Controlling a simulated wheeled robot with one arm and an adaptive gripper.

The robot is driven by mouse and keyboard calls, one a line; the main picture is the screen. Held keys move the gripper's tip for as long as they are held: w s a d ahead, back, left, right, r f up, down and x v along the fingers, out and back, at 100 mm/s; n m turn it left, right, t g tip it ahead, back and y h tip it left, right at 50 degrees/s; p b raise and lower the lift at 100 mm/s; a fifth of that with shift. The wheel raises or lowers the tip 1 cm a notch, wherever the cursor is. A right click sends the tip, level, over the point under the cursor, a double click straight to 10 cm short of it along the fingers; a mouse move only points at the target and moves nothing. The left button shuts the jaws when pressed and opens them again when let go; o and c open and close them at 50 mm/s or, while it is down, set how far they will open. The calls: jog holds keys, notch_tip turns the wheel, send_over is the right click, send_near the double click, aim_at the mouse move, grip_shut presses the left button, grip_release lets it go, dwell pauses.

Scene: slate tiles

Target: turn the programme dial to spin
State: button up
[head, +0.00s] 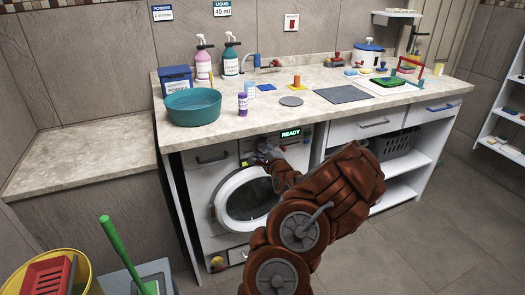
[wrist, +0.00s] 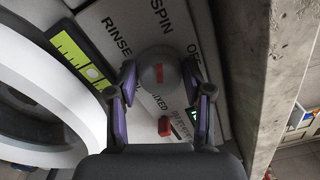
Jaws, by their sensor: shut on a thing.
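The programme dial (wrist: 158,56) is a round grey knob with a short red mark on its face, in the upper middle of the wrist view. My gripper (wrist: 162,80) is shut on it, one finger on each side. The words SPIN, OFF, RINSE and MIXED are printed around it; SPIN (wrist: 163,15) is above it in the picture. Other print is partly hidden by a finger. I cannot tell which word the mark points to. In the head view my gripper (head: 267,152) is at the front panel of the white washing machine (head: 202,185), hiding the dial.
A green READY display (head: 291,133) is right of my gripper. The round washer door (head: 220,208) is below it. The counter (head: 300,110) overhangs the panel and carries a teal basin (head: 193,107) and bottles. A red button (wrist: 165,126) is below the dial in the wrist view.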

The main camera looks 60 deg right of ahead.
jog(key=shift+m, duration=0.6)
jog(key=shift+r, duration=0.1)
jog(key=o, duration=1.2)
jog(key=shift+s, duration=0.1)
jog(key=shift+s+a+m, duration=0.3)
jog(key=shift+s+a, duration=0.05)
jog(key=shift+s, duration=0.15)
jog(key=shift+v, duration=5.35)
jog(key=shift+w, duration=0.1)
